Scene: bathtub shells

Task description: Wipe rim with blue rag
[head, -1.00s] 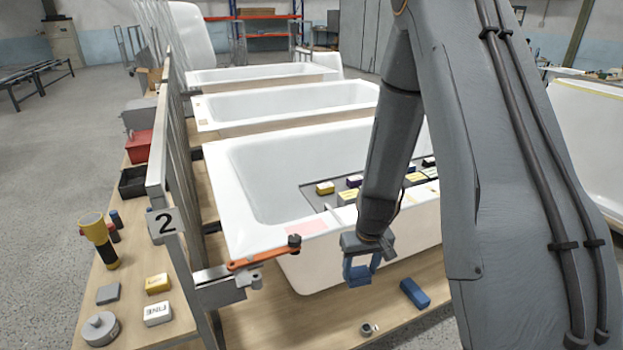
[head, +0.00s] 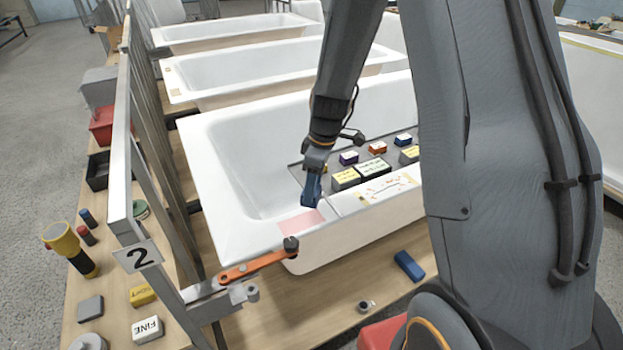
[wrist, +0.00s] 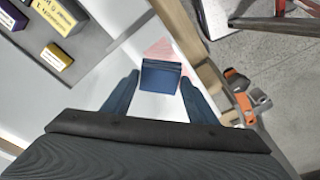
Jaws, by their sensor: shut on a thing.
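My gripper (head: 312,190) is shut on the blue rag (wrist: 161,75), a folded dark blue piece between the fingertips in the wrist view. In the head view the gripper points down over the near rim of the front white bathtub (head: 215,175). A pale pink patch (head: 301,221) lies on that rim, just below and left of the gripper; it also shows beyond the rag in the wrist view (wrist: 160,47). Whether the rag touches the rim cannot be told.
An orange-handled clamp (head: 255,266) sits at the tub's near corner beside a metal frame. A grey tray (head: 334,200) with several labelled blocks spans the tub, right of the gripper. A blue block (head: 408,265) lies on the wooden base. Tools and blocks stand at left.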

